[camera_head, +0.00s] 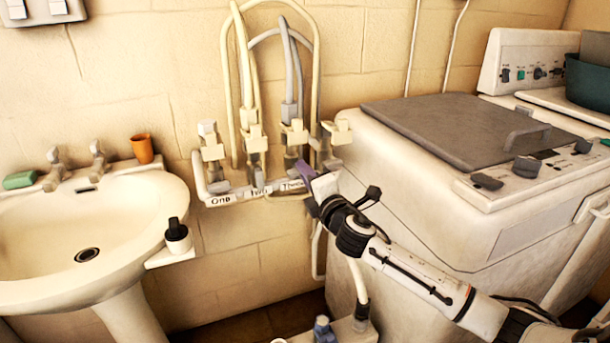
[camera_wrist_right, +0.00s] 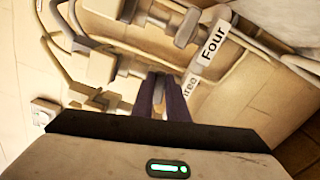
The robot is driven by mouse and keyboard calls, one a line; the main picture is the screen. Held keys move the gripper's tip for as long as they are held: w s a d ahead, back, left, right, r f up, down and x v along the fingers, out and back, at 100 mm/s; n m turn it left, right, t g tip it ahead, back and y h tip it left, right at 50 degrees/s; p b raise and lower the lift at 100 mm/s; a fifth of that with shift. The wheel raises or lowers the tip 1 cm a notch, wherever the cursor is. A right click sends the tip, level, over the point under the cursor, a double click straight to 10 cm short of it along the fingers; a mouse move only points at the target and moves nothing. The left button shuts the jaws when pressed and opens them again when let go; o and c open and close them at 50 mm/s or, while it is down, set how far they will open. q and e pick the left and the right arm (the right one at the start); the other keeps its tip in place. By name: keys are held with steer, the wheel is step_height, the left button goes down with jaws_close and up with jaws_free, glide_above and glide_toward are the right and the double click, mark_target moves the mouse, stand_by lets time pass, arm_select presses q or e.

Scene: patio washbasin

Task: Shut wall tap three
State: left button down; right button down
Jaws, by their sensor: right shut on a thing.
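Wall tap three (camera_head: 294,135) is on the wall manifold above the label reading "Three" (camera_head: 292,186), with a grey hose rising from it. My right gripper (camera_head: 304,170) reaches in from the lower right, its purple fingers at the front of this tap. In the right wrist view the fingers (camera_wrist_right: 160,92) are close together at a grey part beside a label partly hidden to "ree" (camera_wrist_right: 190,88). They are shut on what looks like tap three's handle, mostly hidden between them. The handle's exact angle cannot be told. My left gripper is not in view.
Taps one (camera_head: 211,145) and two (camera_head: 255,138) stand to the left; tap four (camera_head: 338,132) is close on the right, its label (camera_wrist_right: 213,45) clear in the wrist view. A washing machine (camera_head: 400,190) borders my right arm. A washbasin (camera_head: 150,200) is left.

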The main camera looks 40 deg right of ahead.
steer(key=shift+f+m, duration=0.15)
steer(key=shift+m, duration=1.45)
steer(key=c, duration=1.7)
jaws_free()
steer(key=shift+c, duration=0.2)
steer(key=v, duration=1)
steer(key=shift+s, duration=0.15)
steer(key=shift+f, duration=0.1)
